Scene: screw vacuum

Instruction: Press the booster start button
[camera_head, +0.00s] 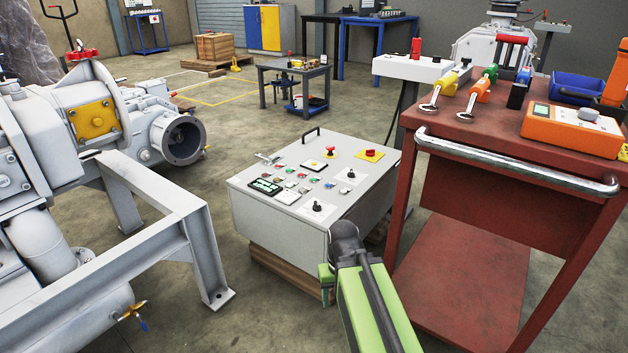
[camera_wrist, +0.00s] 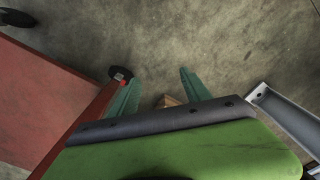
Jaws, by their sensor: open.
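A grey control box (camera_head: 287,222) stands in the middle of the head view on a wooden pallet (camera_head: 290,272). Its sloped top panel carries several small coloured buttons (camera_head: 310,179), a lit display, black knobs, a red mushroom button and a red button on a yellow plate. The labels are too small to read, so I cannot tell which button is the booster start. My gripper (camera_wrist: 158,76) is open and empty in the wrist view, its teal fingers over bare floor. In the head view my green arm is in front of the box's lower right, apart from the panel as far as I can tell.
A red cart (camera_head: 470,255) with tools stands close on the right; it also fills the left of the wrist view (camera_wrist: 45,100). A grey pump on a metal frame (camera_head: 150,190) stands on the left. Concrete floor lies free between frame and box.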

